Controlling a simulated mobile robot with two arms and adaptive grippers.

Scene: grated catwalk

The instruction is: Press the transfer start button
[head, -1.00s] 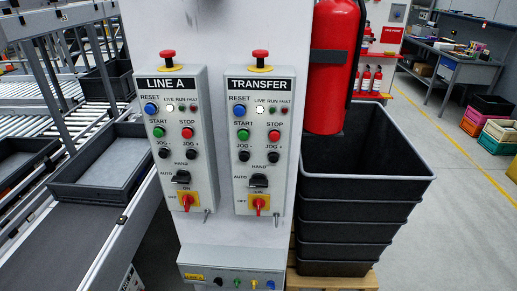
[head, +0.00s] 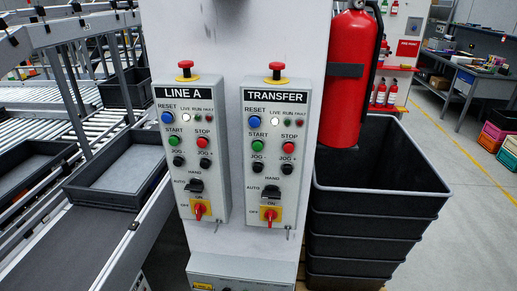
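The TRANSFER control box (head: 273,158) is mounted on a pale column, right of the similar LINE A box (head: 193,150). Its green START button (head: 257,146) sits on the left, below the blue RESET button (head: 254,121) and beside the red STOP button (head: 288,149). A white LIVE lamp (head: 273,122) is lit; the RUN and FAULT lamps look dark. A red emergency stop (head: 276,68) tops the box. A red-handled switch (head: 270,214) is at the bottom. Neither of my grippers shows in the head view.
A red fire extinguisher (head: 350,80) hangs right of the boxes, above stacked dark crates (head: 380,203). A roller conveyor with a grey tray (head: 119,178) is at left. A lower panel (head: 240,272) juts from the column. Open floor lies at far right.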

